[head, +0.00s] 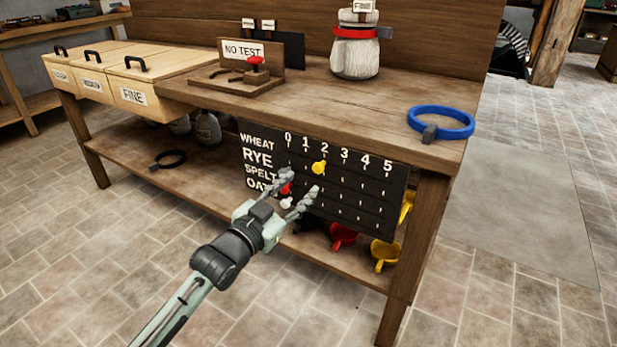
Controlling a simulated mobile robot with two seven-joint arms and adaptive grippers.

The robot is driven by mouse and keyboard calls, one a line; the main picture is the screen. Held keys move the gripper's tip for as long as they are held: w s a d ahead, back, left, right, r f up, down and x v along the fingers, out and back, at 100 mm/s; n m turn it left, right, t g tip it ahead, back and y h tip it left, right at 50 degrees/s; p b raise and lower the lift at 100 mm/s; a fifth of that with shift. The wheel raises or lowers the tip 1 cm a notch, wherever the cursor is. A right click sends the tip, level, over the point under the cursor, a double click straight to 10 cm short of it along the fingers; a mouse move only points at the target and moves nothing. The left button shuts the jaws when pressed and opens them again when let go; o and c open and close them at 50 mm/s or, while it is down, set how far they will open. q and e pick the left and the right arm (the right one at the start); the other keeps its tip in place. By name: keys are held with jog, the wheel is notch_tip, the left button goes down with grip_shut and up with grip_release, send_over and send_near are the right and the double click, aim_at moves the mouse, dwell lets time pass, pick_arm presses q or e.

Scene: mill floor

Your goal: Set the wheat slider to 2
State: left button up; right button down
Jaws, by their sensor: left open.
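The black slider board (372,200) hangs on the bench front, with rows WHEAT, RYE, SPELT and OAT and columns 0 to 5. A yellow slider knob (319,167) stands just below the numeral 2, apparently in the wheat row. A red knob (286,188) and a white knob (287,203) show lower left, partly behind my left gripper. My left gripper (302,181) is open and empty in front of the board, its fingertips below and to either side of the yellow knob, apparently apart from it. The fingers hide part of the lower rows. My right gripper is not in view.
Red (343,236) and yellow (384,254) scoops sit under the board. Open floor lies in front.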

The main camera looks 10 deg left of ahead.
pick_arm(q)
jog(key=v, duration=0.5)
jog(key=shift+s, duration=0.1)
jog(key=s+a+f+n+g+y+p, duration=0.1)
jog(key=s+a+f+g+y, duration=0.1)
jog(key=s+f, duration=0.3)
jog(key=s+a+f+n+g+y+p, duration=0.1)
jog(key=s+a+f+g+y, duration=0.15)
jog(key=f, duration=0.45)
jog(key=s+a+f+n+g+y+p, duration=0.1)
jog(key=s+a+f+g, duration=0.15)
jog(key=f, duration=0.45)
jog(key=s+a+f+n+g+y, duration=0.1)
jog(key=s+a+f+g, duration=0.1)
jog(key=s, duration=0.6)
jog(key=s+a+f+n+g+y+p, duration=0.1)
jog(key=s+a+f+g, duration=0.1)
jog(key=s+f+g, duration=0.3)
jog(key=s+f, duration=0.1)
jog(key=s, duration=0.2)
jog(key=shift+s+a, duration=0.3)
jog(key=shift+s, duration=0.05)
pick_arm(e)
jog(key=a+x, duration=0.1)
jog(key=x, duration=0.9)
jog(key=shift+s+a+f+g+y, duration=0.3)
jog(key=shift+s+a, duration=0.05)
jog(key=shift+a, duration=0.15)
pick_arm(q)
jog(key=shift+f, duration=0.15)
